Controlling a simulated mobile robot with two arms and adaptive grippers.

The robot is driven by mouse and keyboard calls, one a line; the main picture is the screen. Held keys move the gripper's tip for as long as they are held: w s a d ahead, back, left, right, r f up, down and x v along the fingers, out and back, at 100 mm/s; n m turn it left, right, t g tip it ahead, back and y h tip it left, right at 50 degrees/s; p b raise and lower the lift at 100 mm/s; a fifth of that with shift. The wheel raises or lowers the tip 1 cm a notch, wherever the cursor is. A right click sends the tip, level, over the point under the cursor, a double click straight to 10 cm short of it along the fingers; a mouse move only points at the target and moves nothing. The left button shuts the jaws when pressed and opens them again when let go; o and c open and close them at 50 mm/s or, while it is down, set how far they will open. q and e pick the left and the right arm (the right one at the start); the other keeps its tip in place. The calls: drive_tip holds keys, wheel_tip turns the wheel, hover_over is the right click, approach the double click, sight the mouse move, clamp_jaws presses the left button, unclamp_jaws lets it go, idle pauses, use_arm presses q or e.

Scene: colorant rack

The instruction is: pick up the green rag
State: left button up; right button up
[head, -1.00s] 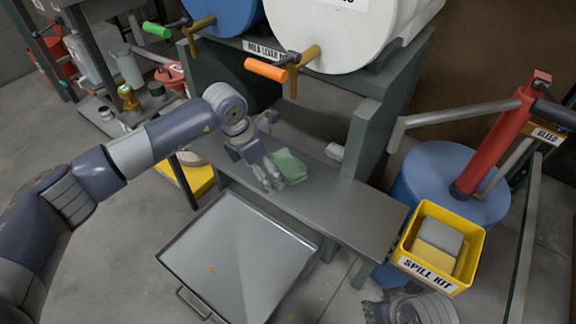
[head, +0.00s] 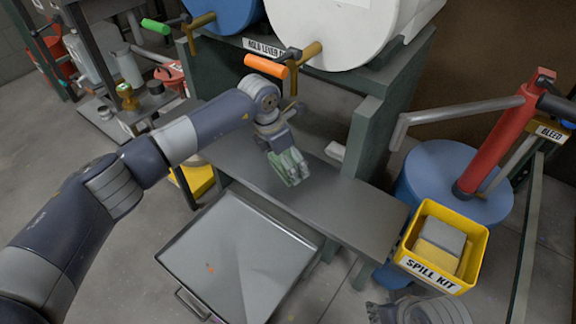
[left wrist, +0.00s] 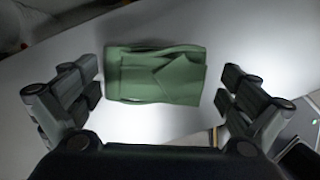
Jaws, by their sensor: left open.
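The green rag (head: 288,166) lies folded on the grey metal shelf (head: 335,207) below the white drum. My left gripper (head: 289,170) is directly above the rag and points down at it, covering part of it in the head view. In the left wrist view the rag (left wrist: 156,74) lies between the two open fingers of my left gripper (left wrist: 160,98), with bare shelf showing on both sides of it. The fingers do not touch it there. Part of my right arm shows at the bottom edge of the head view, but its gripper cannot be made out.
An orange-handled tap (head: 266,66) juts out above the shelf, close to my left wrist. A metal drip tray (head: 235,250) is on the floor in front. A yellow spill kit bin (head: 478,245) stands at right, by a blue drum (head: 455,185) with a red pump.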

use_arm(q)
drive_tip(key=c, duration=1)
drive_tip(key=shift+r, duration=0.85)
drive_tip(key=shift+s+a, duration=0.25)
drive_tip(key=shift+s, duration=0.1)
drive_tip(key=s+a, duration=0.3)
drive_tip(key=s, duration=0.1)
drive_tip(key=s+a+p, duration=0.1)
drive_tip(key=s+a, duration=0.2)
drive_tip(key=s, duration=0.2)
drive_tip(key=s+a, duration=0.4)
drive_tip(key=s, duration=0.1)
drive_tip(key=shift+p, duration=0.4)
use_arm(e)
drive_tip(key=x, duration=0.5)
drive_tip(key=shift+a, duration=0.1)
use_arm(q)
drive_tip(key=shift+o, duration=0.7)
use_arm(e)
drive_tip(key=shift+r, duration=0.1)
